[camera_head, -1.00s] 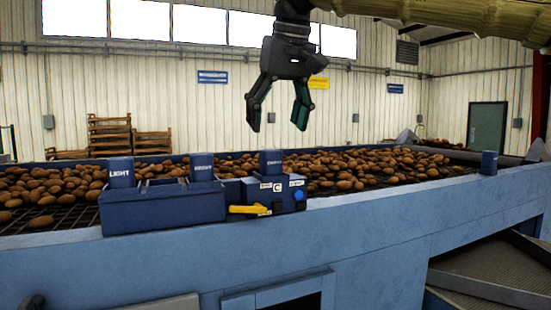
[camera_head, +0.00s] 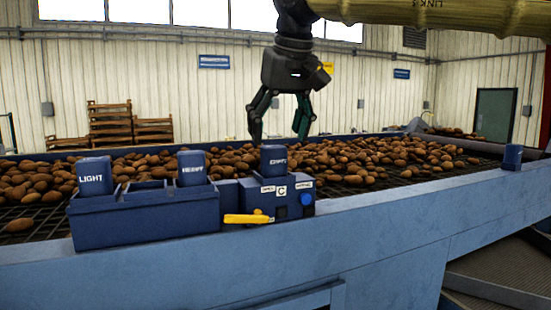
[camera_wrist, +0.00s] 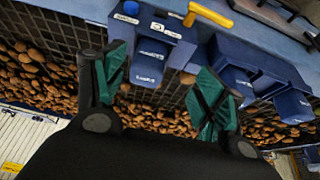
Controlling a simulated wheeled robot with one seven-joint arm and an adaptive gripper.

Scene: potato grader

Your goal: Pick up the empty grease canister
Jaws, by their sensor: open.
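The empty grease canister (camera_head: 273,158) is a short dark blue cylinder with a small blurred label that seems to read EMPTY. It stands upright at the control box with the yellow handle. My gripper (camera_head: 278,136) hangs above it in the head view, fingers pointing down and spread, nothing between them. In the wrist view the canister (camera_wrist: 147,68) shows between and beyond the green-padded fingers of my gripper (camera_wrist: 162,84), apart from both. Two similar canisters, LIGHT (camera_head: 94,176) and one with a blurred label (camera_head: 191,168), stand in the blue holder to the left.
The control box (camera_head: 290,206) has a yellow handle (camera_head: 246,218) and a blue button (camera_head: 307,199) in front. Potatoes (camera_head: 360,160) cover the mesh belt behind. The blue holder (camera_head: 145,215) adjoins at left. Another blue post (camera_head: 513,156) stands far right. Air around my gripper is clear.

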